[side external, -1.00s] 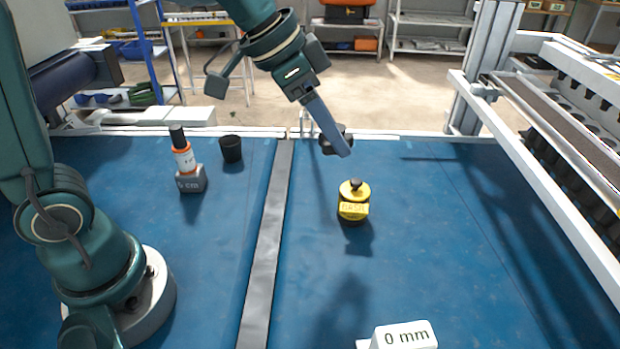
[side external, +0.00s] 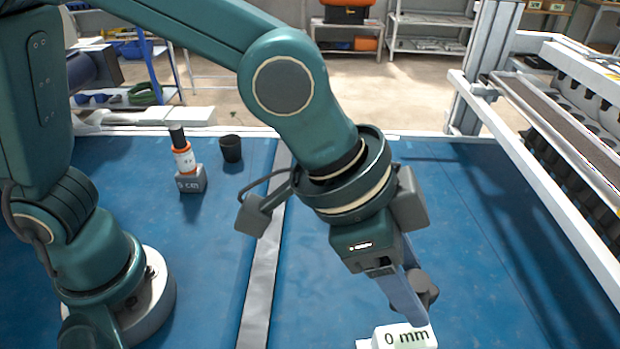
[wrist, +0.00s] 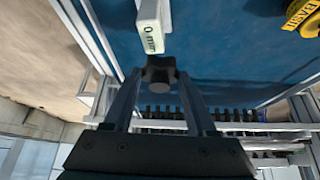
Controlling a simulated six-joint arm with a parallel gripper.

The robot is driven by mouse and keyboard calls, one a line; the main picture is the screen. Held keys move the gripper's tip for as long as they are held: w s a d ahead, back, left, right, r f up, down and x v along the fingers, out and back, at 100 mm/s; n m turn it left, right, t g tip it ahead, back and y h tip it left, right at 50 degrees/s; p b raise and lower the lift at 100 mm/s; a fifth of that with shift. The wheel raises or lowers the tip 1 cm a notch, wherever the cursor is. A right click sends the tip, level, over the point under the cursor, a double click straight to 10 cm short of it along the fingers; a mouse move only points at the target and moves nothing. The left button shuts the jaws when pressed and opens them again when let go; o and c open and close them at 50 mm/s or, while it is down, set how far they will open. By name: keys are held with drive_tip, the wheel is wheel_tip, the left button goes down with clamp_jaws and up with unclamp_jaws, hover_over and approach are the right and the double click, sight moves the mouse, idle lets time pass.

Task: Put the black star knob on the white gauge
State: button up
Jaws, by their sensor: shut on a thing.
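The black star knob (wrist: 159,70) is between the fingertips of my gripper (wrist: 157,80) in the wrist view. In the side view the knob (side external: 424,288) shows beside the fingers of my gripper (side external: 412,300). My gripper is shut on it. The white gauge (side external: 404,337), marked "0 mm", is at the bottom edge of the side view, just below the knob. In the wrist view the white gauge (wrist: 150,25) is just above the knob. I cannot tell how large the gap between them is.
A yellow labelled thing (wrist: 302,18) is at the upper right of the wrist view. An orange and white bottle on a grey "cm" block (side external: 190,181) and a black cup (side external: 231,148) stand at the left. The white-railed seeder (side external: 545,150) borders the right. Blue surface between is clear.

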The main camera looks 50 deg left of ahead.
sight(400, 336)
drive_tip(key=shift+s+d+f, duration=0.35)
drive_tip(key=shift+d+f, duration=0.2)
drive_tip(key=shift+d, duration=0.25)
drive_tip(key=shift+f, duration=2.05)
drive_tip(key=shift+f, duration=0.15)
drive_tip(key=o, duration=1.4)
drive_tip(key=shift+c, duration=0.2)
